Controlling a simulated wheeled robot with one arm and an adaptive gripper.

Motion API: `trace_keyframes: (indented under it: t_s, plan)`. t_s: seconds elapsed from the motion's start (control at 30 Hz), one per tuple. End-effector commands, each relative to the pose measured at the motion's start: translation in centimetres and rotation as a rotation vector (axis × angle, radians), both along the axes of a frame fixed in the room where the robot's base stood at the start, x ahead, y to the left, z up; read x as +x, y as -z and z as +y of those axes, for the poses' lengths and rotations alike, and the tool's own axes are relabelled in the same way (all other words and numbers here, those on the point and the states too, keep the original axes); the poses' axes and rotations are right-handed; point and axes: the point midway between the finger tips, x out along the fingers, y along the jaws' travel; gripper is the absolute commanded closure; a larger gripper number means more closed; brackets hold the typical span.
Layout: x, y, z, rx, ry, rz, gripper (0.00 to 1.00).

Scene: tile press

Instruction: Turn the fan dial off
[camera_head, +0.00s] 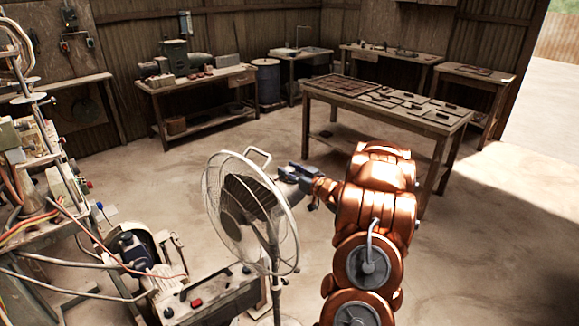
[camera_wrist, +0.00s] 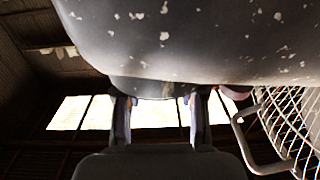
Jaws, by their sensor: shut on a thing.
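A standing fan with a round wire cage (camera_head: 222,170) is in the middle of the head view. My gripper (camera_head: 286,176) is at the back of the fan, against its motor housing. In the wrist view the speckled grey motor housing (camera_wrist: 200,35) fills the top. The fan dial (camera_wrist: 155,88) shows as a dark rounded part below it, largely hidden. My gripper's two fingers (camera_wrist: 160,105) stand apart on either side of the dial and are shut on it. I cannot read the dial's setting.
The fan's wire cage (camera_wrist: 295,115) and a looped handle (camera_wrist: 250,145) are close on the right in the wrist view. A grinder-like machine (camera_head: 140,250) is left of the fan. A workbench with tile trays (camera_head: 440,116) stands behind. Floor is clear at right.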

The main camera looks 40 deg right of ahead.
Motion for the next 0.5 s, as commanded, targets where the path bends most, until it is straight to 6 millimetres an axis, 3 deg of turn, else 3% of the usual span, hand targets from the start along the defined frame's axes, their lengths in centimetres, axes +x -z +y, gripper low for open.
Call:
trace_keyframes:
  t_s: [0.5]
  plan:
    - [-0.09, -0.03, -0.14, 0.000, -0.298, -0.002, 0.95]
